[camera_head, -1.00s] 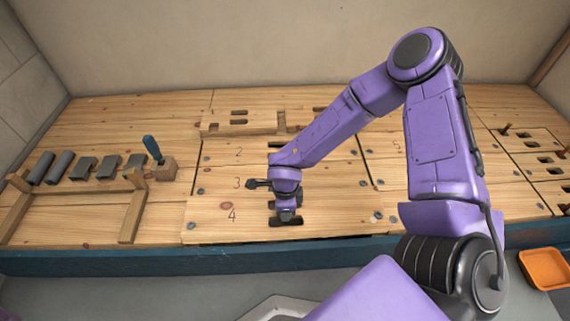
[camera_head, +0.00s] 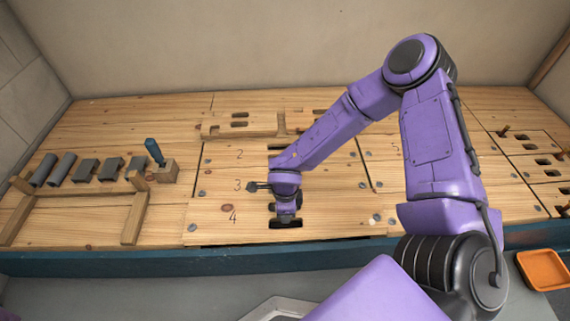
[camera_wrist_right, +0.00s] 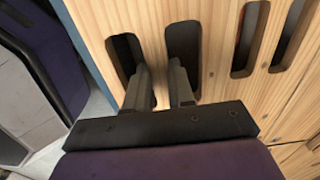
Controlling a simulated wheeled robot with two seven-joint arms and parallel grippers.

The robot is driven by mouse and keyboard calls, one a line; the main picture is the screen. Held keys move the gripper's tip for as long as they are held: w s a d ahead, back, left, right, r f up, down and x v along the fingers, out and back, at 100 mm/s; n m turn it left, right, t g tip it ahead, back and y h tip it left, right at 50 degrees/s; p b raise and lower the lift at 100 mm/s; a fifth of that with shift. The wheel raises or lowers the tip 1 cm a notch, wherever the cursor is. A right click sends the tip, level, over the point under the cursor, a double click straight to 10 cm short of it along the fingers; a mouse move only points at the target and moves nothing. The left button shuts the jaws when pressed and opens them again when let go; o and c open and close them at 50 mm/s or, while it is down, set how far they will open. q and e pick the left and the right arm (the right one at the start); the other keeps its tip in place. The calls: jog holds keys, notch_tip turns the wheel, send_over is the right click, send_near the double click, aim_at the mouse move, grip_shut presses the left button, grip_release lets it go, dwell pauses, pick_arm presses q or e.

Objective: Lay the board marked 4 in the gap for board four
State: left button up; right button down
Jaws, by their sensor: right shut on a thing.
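The wooden board marked 4 (camera_head: 335,222) lies along the front edge of the bench in the head view, in front of the board marked 3 (camera_head: 220,182). A dark strip shows under its front edge, so I cannot tell whether it sits fully down. My right gripper (camera_head: 285,218) points down at its middle. In the right wrist view the fingers (camera_wrist_right: 162,88) reach into two slots and are shut on the wooden bar between them. Gap four is hidden under the board. My left gripper is out of view.
A slotted wooden piece (camera_head: 240,127) lies behind. An orange tray (camera_head: 543,270) is at the lower right.

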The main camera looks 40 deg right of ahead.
jog(key=shift+f, duration=0.1)
dwell(0.3)
jog(key=shift+f+b, duration=0.75)
jog(key=shift+f, duration=0.75)
jog(key=shift+r, duration=0.1)
jog(key=shift+p, duration=0.35)
jog(key=shift+f, duration=0.2)
jog(key=c, duration=0.9)
grip_release()
